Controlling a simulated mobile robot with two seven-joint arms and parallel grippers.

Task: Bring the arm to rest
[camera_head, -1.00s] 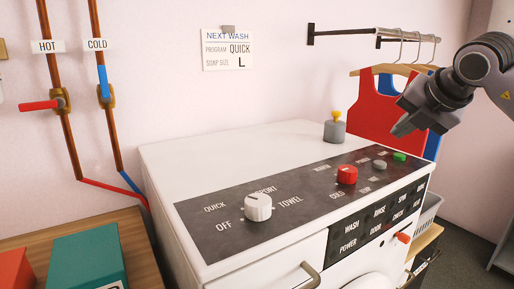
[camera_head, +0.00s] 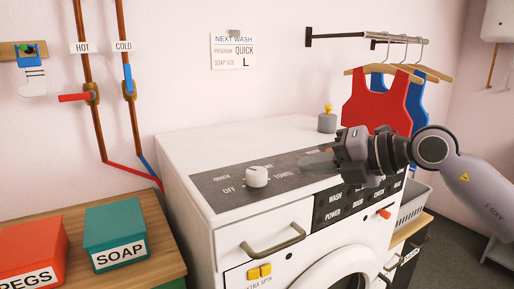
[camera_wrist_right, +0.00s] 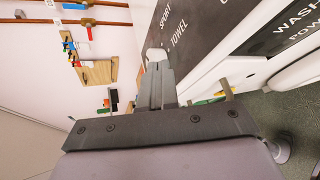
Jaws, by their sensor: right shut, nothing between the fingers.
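My right gripper (camera_head: 312,161) comes in from the right in the head view, with its fingers pointing left over the washing machine's dark control panel (camera_head: 215,183). Its fingers are together with nothing between them. In the right wrist view the closed fingers (camera_wrist_right: 156,88) point toward the white program knob (camera_wrist_right: 156,55). The knob (camera_head: 257,177) stands left of the fingertips in the head view, with a gap between. The gripper hides much of the panel's right part, including most of the red knob. My left gripper is not in view.
The white washing machine (camera_head: 210,150) fills the middle, with a drawer handle (camera_head: 275,240) in front. A teal SOAP box (camera_head: 115,225) and a red PEGS box (camera_head: 32,250) sit on a wooden surface at left. Red and blue garments (camera_head: 375,103) hang behind the arm.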

